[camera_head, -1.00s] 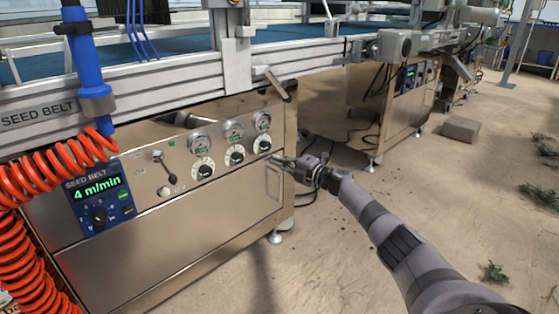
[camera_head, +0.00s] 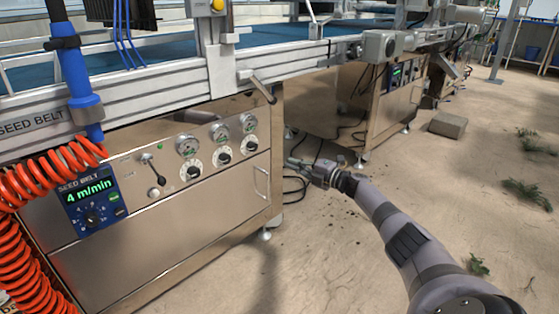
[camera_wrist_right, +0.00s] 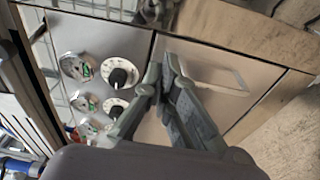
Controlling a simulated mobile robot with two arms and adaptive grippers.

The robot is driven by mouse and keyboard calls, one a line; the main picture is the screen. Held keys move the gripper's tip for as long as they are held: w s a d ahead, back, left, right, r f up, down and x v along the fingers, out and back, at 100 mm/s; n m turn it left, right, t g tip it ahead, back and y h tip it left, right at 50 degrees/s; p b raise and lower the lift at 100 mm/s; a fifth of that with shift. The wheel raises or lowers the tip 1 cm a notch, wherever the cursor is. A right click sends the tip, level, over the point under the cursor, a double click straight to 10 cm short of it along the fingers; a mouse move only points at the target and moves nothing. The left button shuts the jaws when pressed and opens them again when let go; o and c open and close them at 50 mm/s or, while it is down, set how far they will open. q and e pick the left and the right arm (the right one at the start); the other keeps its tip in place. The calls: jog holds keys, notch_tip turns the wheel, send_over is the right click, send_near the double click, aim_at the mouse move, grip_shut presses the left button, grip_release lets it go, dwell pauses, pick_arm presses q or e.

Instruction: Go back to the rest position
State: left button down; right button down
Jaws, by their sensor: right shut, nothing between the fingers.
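My right gripper (camera_head: 291,162) is shut and empty in the head view, just right of the steel control cabinet (camera_head: 170,235) and apart from it. In the right wrist view the fingertips of my right gripper (camera_wrist_right: 167,75) are together, with nothing between them. Behind them show the cabinet's black knobs (camera_wrist_right: 122,77), its gauges (camera_wrist_right: 76,67) and a door handle (camera_wrist_right: 205,75). In the head view the row of knobs (camera_head: 223,159) lies left of my right gripper. My left gripper is not in view.
A blue seed belt display (camera_head: 90,196) reads 4 m/min. Orange coiled hose (camera_head: 30,190) hangs at the left. A lever (camera_head: 262,88) sticks out above the cabinet. Black cables (camera_head: 297,188) lie on the floor behind my gripper. Open sandy floor (camera_head: 330,250) is at the right, with a block (camera_head: 447,124) farther back.

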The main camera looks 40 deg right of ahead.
jog(key=shift+s+d, duration=1.1)
jog(key=shift+d, duration=0.15)
